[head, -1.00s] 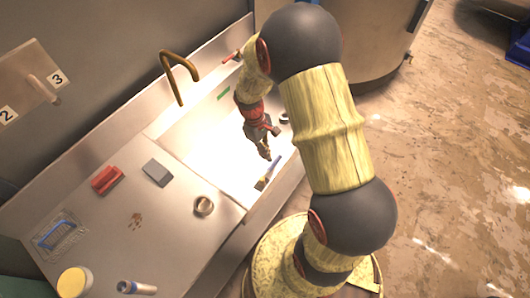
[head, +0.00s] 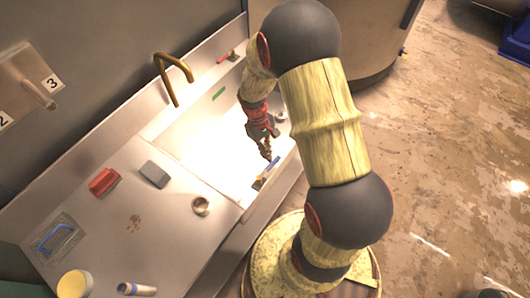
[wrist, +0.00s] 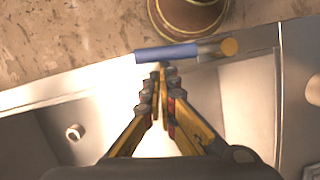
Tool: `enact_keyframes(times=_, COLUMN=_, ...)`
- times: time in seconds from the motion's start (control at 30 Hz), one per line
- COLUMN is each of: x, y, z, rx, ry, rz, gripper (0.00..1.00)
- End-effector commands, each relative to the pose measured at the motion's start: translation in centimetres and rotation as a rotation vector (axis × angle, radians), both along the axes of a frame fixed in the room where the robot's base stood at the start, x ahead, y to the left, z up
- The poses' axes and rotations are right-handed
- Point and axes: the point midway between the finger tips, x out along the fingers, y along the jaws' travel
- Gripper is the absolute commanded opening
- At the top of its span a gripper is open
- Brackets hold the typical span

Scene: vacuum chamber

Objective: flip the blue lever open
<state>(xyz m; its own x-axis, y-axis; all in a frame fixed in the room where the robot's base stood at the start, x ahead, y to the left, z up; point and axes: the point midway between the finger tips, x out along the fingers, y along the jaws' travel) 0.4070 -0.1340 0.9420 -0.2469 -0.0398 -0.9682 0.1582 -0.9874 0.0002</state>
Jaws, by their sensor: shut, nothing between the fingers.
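The blue lever (head: 272,167) is at the front edge of the bright sink basin, with a brass-coloured end (head: 258,184). In the wrist view the blue lever (wrist: 167,54) lies roughly level across the picture, its brass end to the right. My gripper (head: 267,157) is over the basin just beside the lever. In the wrist view my gripper (wrist: 161,68) has its fingertips together and empty, right at the lower side of the blue handle. I cannot tell whether they touch it.
A bent brass faucet (head: 172,75) and a red-handled fitting (head: 227,56) stand behind the basin. The counter left of it holds a red block (head: 104,182), a grey block (head: 155,174), a small metal cup (head: 201,206) and a wire basket (head: 57,238). Open floor lies right.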

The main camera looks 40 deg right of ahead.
Motion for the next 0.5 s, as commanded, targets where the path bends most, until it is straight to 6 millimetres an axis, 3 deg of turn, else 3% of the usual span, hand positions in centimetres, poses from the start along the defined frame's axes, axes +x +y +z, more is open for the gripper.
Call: enact_keyframes(times=0.5, x=-4.1, y=-1.7, z=0.2, rx=0.001, ry=0.002, rz=-0.451, gripper=0.0)
